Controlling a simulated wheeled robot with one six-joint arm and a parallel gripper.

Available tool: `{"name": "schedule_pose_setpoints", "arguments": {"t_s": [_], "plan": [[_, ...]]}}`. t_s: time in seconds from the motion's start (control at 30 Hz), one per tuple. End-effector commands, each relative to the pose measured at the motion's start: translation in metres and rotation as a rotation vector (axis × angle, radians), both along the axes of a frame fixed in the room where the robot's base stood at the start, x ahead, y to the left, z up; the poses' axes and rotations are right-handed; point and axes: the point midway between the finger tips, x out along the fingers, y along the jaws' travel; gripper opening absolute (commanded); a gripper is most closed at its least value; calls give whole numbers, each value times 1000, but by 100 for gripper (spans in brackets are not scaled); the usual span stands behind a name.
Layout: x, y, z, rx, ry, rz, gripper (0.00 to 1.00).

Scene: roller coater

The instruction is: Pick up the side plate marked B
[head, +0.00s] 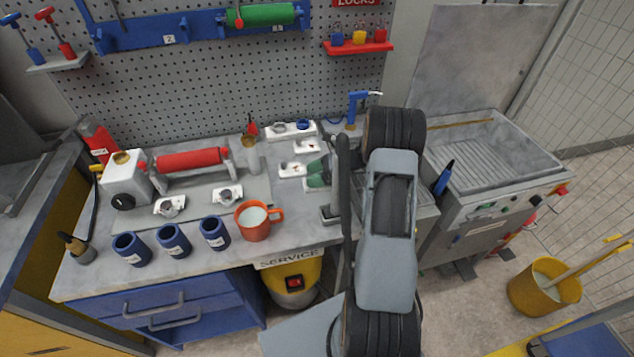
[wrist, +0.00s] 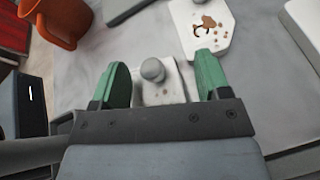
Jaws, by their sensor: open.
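My gripper (head: 318,172) is low over the bench top, its green fingers open. In the wrist view the fingers (wrist: 163,80) stand on either side of a small pale plate (wrist: 177,84) with a round grey knob. The gripper hides part of that plate, and I cannot read any letter on it. A white plate (wrist: 221,37) with a dark curved mark and brown specks lies just beyond the fingers. In the head view, white plates lie left of the gripper (head: 290,170) and behind it (head: 306,147). I cannot tell which plate is marked B.
An orange mug (head: 256,222) stands near the gripper, and also shows in the wrist view (wrist: 62,18). Blue cups (head: 172,240) line the front. Two plates with round metal parts (head: 170,207) (head: 228,195) lie by a red roller (head: 192,160). A pegboard closes the back.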

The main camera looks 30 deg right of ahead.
Motion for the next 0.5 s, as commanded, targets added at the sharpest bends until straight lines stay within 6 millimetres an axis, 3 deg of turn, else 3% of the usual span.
{"name": "schedule_pose_setpoints", "arguments": {"t_s": [0.13, 0.5], "plan": [[0, 0, 0, 0, 0, 0, 69], [0, 0, 0, 0, -1, 0, 33]]}}
